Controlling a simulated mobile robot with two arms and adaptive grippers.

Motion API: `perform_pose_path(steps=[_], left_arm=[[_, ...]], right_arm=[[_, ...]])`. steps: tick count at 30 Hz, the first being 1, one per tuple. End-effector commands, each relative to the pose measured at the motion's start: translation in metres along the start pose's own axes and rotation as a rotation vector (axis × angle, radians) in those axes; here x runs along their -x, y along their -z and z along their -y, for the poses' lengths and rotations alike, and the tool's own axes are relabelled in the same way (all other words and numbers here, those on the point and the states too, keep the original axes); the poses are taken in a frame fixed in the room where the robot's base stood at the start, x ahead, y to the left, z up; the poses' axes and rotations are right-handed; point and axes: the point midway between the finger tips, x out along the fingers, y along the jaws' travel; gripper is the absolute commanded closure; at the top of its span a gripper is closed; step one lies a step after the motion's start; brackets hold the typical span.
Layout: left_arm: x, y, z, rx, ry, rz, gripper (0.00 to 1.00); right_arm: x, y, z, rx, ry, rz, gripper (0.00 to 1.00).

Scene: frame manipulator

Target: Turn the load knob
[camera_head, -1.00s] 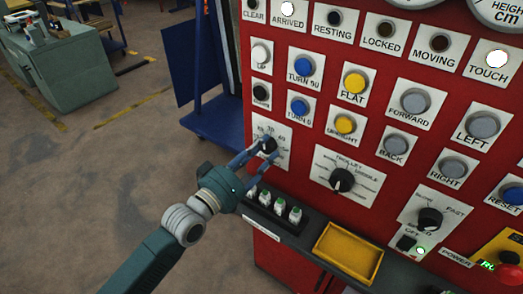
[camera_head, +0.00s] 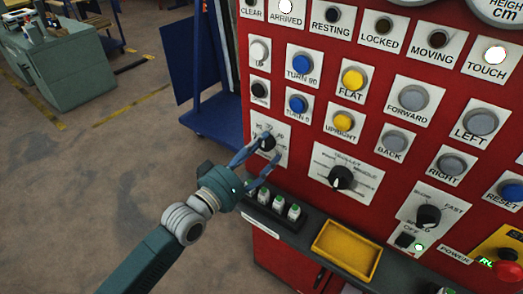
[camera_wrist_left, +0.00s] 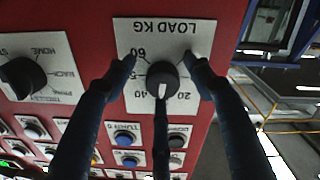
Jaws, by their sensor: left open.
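The load knob (camera_wrist_left: 164,80) is a dark round knob with a white pointer on a white plate (camera_wrist_left: 150,30) marked "LOAD KG". In the left wrist view its pointer faces the lower edge, between 40 and 20. In the head view the knob (camera_head: 267,142) sits at the lower left of the red panel, partly behind a finger. My left gripper (camera_head: 263,160) is open, its fingertips close to the plate. In the left wrist view the gripper (camera_wrist_left: 162,65) has fingers on both sides of the knob, with gaps showing. My right gripper is not in view.
The red panel (camera_head: 300,165) carries a trolley knob (camera_head: 341,177), a speed knob (camera_head: 428,216) and several push buttons. A ledge below holds small green-topped items (camera_head: 278,204) and a yellow tray (camera_head: 346,249). A blue cart (camera_head: 215,120) stands left of the panel.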

Motion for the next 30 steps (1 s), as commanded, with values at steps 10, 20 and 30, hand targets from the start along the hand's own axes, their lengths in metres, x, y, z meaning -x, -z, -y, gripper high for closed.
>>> perform_pose_path(steps=[10,20,30], left_arm=[[0.032,0.001,0.0,-0.001,0.0,-0.001,0.47],[0.099,-0.001,0.0,-0.001,0.0,0.003,0.47],[0.12,0.0,0.0,0.0,0.0,0.001,0.47]], right_arm=[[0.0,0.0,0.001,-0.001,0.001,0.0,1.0],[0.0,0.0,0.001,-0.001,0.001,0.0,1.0],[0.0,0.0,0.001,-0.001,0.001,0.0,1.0]])
